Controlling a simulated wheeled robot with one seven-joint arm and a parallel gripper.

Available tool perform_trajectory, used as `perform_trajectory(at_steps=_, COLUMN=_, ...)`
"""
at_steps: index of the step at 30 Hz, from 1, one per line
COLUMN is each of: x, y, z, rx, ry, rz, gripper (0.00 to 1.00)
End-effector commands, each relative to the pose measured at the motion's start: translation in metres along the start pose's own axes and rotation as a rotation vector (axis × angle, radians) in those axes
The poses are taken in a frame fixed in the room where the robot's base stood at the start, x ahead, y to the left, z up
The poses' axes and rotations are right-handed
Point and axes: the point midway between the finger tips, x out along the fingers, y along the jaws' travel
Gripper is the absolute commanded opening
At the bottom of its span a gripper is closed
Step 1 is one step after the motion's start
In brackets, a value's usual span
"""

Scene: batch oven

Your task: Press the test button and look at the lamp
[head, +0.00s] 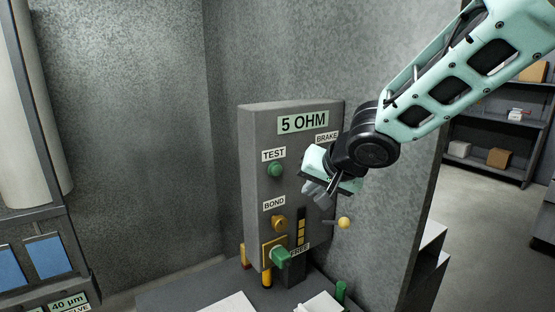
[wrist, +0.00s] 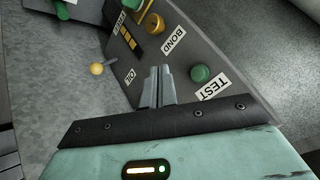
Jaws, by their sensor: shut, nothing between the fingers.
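The grey panel (head: 258,192) stands upright against a wall and carries a "5 OHM" sign. The test button (head: 275,170) is a green round knob under the TEST label. It also shows in the wrist view (wrist: 200,74), just right of the fingertips. An amber round piece (head: 279,223) sits under the BOND label; I cannot tell whether it is the lamp or whether it is lit. My gripper (head: 316,192) is shut and empty in front of the panel, right of the test button and apart from it. My gripper hides part of the panel's right side.
A yellow ball-ended lever (head: 344,222) sticks out at the panel's right. A green piece (head: 281,257) sits low by the FREE label. Below is a grey bench (head: 185,292) with white items. Shelves (head: 490,133) stand far right. The space left of the panel is clear.

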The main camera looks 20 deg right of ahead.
Motion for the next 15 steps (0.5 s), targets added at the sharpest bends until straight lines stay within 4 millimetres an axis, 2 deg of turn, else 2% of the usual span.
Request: perform_trajectory(at_steps=15, x=0.0052, y=-0.004, z=-0.0051, rx=0.003, ry=0.001, rz=-0.001, gripper=0.0)
